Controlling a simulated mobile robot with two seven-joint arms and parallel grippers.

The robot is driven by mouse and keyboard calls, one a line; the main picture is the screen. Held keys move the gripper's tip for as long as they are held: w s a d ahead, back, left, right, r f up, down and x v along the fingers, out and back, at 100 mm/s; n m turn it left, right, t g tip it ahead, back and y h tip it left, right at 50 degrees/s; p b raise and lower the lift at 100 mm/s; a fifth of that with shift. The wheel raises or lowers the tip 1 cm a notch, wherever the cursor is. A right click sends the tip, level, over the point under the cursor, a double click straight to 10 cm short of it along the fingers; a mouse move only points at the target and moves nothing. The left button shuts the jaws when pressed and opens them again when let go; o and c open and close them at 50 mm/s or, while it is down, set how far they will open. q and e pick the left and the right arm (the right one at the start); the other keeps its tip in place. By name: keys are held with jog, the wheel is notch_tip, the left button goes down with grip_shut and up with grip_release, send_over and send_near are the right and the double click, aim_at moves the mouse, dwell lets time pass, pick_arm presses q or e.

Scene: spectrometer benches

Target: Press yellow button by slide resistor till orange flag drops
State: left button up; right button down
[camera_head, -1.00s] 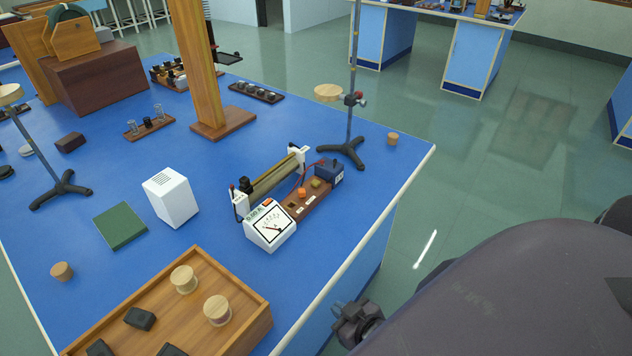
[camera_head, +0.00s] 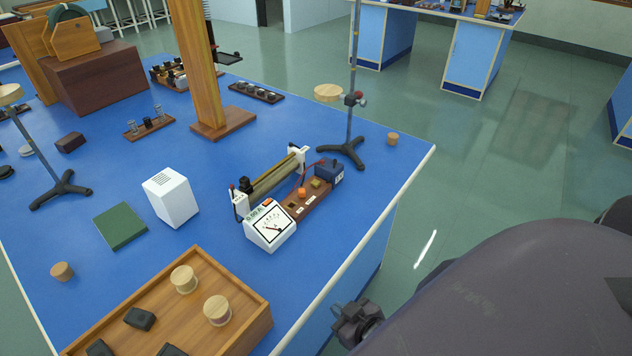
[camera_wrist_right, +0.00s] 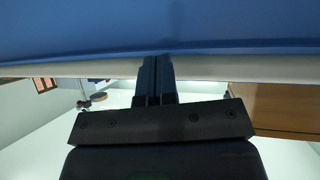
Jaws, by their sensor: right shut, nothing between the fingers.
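The slide resistor (camera_head: 272,178) lies on the blue bench near its right edge. Beside it is a brown wooden strip (camera_head: 307,203) with an orange button (camera_head: 302,192) and a yellowish button (camera_head: 316,184). A white meter (camera_head: 269,228) stands at the strip's near end, with a small orange piece (camera_head: 268,202) on top that may be the flag. My right gripper (camera_head: 342,309) is low beside the bench's right edge, well apart from the buttons. In the right wrist view its fingers (camera_wrist_right: 158,62) are together and empty. My left gripper is out of view.
The bench's pale edge (camera_head: 345,268) lies between my right gripper and the strip. A dark blue box (camera_head: 329,173) and a stand (camera_head: 342,150) are behind the buttons. A wooden tray (camera_head: 240,334) stands at the front, a white box (camera_head: 171,198) to the left.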

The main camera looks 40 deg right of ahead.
jog(key=shift+s, duration=0.15)
